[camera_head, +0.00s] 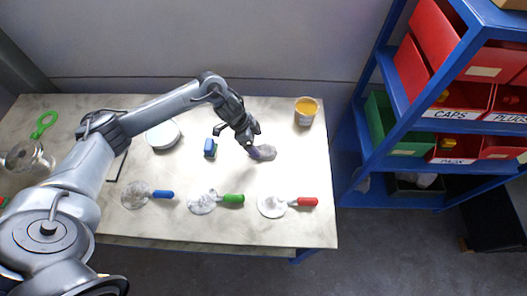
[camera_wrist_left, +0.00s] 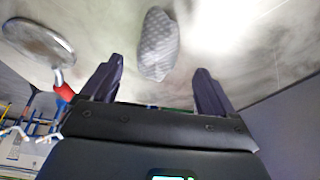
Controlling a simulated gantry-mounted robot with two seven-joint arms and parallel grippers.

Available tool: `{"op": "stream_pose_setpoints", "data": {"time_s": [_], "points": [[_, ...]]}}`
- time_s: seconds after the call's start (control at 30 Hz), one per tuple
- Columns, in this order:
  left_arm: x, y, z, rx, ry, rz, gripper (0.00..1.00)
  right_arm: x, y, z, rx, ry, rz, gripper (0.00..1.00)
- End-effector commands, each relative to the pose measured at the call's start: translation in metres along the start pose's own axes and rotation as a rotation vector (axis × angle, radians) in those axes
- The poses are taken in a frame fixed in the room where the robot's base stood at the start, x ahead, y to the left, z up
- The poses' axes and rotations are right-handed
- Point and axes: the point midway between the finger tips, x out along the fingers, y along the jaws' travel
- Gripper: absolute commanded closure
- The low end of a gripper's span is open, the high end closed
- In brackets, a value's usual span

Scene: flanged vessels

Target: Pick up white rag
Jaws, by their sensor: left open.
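The white rag (camera_head: 267,152) lies on the table as a small greyish-white bundle, right of the middle. In the left wrist view the rag (camera_wrist_left: 158,45) is a pale patterned lump in front of the gap between the fingers. My left gripper (camera_head: 255,151) is open at the rag's left side in the head view. In the left wrist view my left gripper (camera_wrist_left: 157,80) has its two dark fingers wide apart, with nothing held between them. I cannot tell whether a finger touches the rag. My right gripper is not in view.
A blue shelf (camera_head: 365,145) with bins stands at right.

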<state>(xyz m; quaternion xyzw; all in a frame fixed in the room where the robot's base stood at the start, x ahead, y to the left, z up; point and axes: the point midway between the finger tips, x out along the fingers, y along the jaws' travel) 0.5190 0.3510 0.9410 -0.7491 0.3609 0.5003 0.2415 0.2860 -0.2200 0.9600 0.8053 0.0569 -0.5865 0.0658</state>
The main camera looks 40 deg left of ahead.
Motion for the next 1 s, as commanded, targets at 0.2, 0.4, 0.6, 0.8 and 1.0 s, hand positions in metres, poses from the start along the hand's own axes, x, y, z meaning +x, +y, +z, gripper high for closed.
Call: {"op": "stream_pose_setpoints", "data": {"time_s": [0.2, 0.4, 0.6, 0.8, 1.0], "points": [[0.023, 0.004, -0.003, 0.000, 0.001, 0.003, 0.12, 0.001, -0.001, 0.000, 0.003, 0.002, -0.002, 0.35], [0.046, 0.004, -0.004, -0.001, -0.001, 0.002, 0.12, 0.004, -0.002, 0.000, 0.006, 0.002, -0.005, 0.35], [0.052, 0.004, -0.004, 0.000, 0.000, 0.001, 0.12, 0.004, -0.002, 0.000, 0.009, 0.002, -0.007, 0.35], [0.051, 0.004, -0.004, 0.000, 0.000, 0.001, 0.20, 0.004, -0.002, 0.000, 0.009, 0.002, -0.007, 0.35], [0.051, 0.004, -0.004, 0.000, 0.000, 0.001, 0.50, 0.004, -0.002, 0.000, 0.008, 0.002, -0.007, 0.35]]}}
